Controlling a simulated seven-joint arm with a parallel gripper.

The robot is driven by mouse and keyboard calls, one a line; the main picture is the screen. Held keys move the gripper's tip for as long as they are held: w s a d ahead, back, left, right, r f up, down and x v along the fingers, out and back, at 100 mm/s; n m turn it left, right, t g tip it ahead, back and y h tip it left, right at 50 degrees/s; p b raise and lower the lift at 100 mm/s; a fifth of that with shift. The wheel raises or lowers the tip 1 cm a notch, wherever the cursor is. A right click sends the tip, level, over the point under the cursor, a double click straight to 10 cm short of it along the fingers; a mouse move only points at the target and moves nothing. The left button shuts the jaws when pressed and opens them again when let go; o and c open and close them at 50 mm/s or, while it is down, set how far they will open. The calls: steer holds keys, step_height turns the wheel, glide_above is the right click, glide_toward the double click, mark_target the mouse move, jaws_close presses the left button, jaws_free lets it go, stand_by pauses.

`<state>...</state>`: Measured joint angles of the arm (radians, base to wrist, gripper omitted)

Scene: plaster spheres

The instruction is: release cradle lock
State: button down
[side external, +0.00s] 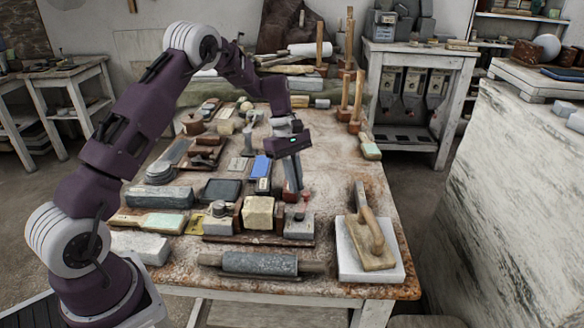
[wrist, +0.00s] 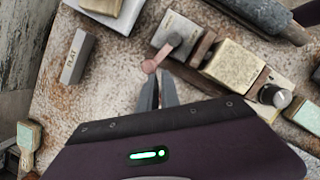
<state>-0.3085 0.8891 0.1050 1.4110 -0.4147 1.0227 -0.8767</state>
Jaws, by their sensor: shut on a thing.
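The cradle (side external: 258,239) lies near the front of the table, with a pale plaster block (side external: 258,212) between grey end blocks. In the wrist view the cradle's near end block (wrist: 178,32) carries a small lever (wrist: 162,53) with a round reddish knob (wrist: 149,66). My gripper (wrist: 159,74) has its fingers close together at the lever, shut on it; the fingertips partly hide the contact. In the side view my gripper (side external: 297,190) points down just behind the cradle's right end block (side external: 299,224).
A grey roller (side external: 260,263) lies in front of the cradle. A wooden-handled float (side external: 370,235) rests on a white slab (side external: 350,262) at right. A grey block marked FLAT (wrist: 78,58) lies beside my gripper. Many tools crowd the left; the table's right strip is clearer.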

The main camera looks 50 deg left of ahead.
steer(key=a+r, duration=0.6)
steer(key=r, duration=0.4)
steer(key=shift+w+a+r, duration=0.15)
steer(key=shift+a+r, duration=0.05)
